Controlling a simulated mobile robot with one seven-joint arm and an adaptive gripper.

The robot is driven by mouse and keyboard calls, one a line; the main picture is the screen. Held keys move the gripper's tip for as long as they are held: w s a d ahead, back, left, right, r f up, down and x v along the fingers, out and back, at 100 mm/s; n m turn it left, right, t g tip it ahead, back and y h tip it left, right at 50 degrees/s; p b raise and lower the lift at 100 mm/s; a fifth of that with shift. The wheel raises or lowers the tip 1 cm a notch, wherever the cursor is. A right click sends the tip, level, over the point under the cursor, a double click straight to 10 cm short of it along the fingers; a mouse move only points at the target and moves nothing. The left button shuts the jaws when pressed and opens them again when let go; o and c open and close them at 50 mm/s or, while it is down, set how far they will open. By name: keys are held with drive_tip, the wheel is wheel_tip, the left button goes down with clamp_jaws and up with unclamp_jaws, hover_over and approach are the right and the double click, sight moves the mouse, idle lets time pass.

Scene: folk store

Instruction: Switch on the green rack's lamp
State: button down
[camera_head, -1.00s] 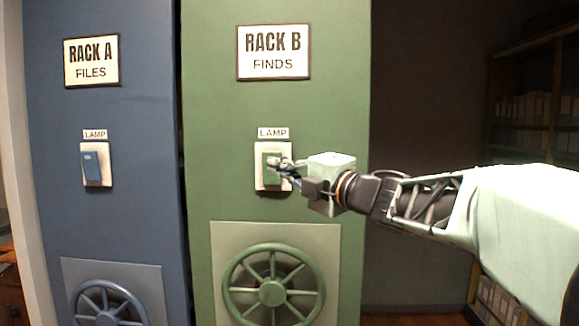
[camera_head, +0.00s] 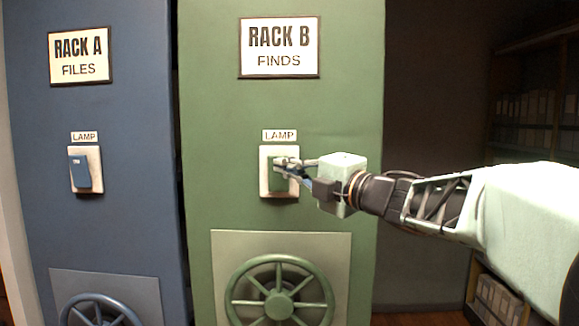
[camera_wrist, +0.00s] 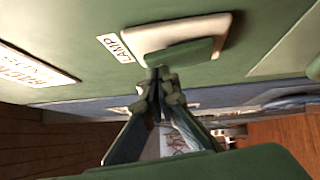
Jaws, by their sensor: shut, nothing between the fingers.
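The green rack (camera_head: 215,120) carries a sign reading "RACK B FINDS" (camera_head: 279,47). Below it a small "LAMP" label (camera_head: 279,135) sits over a white switch plate (camera_head: 265,188) with a green rocker (camera_head: 281,186). My gripper (camera_head: 284,166) is shut and empty, its fingertips at the rocker's upper part and hiding some of it. In the wrist view the fingertips (camera_wrist: 160,76) are together, right at the edge of the green rocker (camera_wrist: 178,54) on its white plate (camera_wrist: 150,39). Whether they touch it I cannot tell. The lamp itself is not seen.
A blue rack (camera_head: 120,225) stands to the left with its own lamp switch (camera_head: 80,171) and handwheel (camera_head: 98,312). A green handwheel (camera_head: 279,304) sits on a panel below the green switch. Dark shelves (camera_head: 535,110) stand at the right.

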drive_tip(key=shift+r, duration=0.1)
drive_tip(key=p, duration=0.3)
drive_tip(key=shift+w+m+g, duration=0.3)
drive_tip(key=shift+w+m, duration=0.05)
drive_tip(key=shift+m, duration=0.05)
drive_tip(key=shift+s+r, duration=0.1)
